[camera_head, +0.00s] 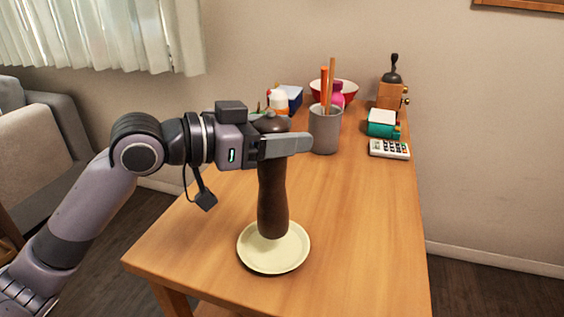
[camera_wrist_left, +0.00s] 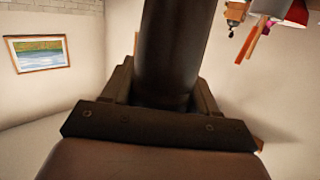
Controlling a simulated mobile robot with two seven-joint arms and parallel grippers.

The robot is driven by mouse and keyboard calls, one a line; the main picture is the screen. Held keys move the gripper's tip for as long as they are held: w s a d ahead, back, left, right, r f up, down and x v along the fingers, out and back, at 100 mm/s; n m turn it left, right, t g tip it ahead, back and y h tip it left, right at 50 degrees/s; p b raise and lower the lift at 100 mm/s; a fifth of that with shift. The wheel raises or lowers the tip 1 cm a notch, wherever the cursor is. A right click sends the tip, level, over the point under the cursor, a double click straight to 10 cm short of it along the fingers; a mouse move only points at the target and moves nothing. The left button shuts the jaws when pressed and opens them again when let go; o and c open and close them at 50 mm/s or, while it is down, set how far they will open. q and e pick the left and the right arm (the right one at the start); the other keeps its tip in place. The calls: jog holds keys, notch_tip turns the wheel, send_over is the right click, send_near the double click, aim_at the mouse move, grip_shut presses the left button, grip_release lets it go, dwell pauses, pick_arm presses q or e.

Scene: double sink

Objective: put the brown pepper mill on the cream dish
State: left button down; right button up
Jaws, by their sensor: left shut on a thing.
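The brown pepper mill (camera_head: 272,198) is upright in my left gripper (camera_head: 285,146), which is shut on its upper part. Its knob shows above the fingers. The mill's lower end is over the cream dish (camera_head: 258,262), toward the dish's back half; I cannot tell whether it touches the dish. The dish lies on the wooden table near the front edge. In the left wrist view the mill (camera_wrist_left: 170,50) is a dark column between the fingers of my left gripper (camera_wrist_left: 165,95). My right gripper is in neither view.
Behind the mill stand a grey cup (camera_head: 325,131) with tall sticks, a white bottle (camera_head: 279,102), a red bowl (camera_head: 345,88) and a coffee grinder (camera_head: 391,93). A calculator (camera_head: 390,149) lies at the right edge. The table right of the dish is clear.

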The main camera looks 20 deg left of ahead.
aim_at(282, 161)
pick_arm(q)
jog(key=shift+f, duration=0.7)
jog(key=shift+f+b, duration=0.3)
jog(key=shift+f, duration=1.3)
jog(key=shift+c, duration=1.5)
grip_release()
jog(key=shift+f, duration=0.1)
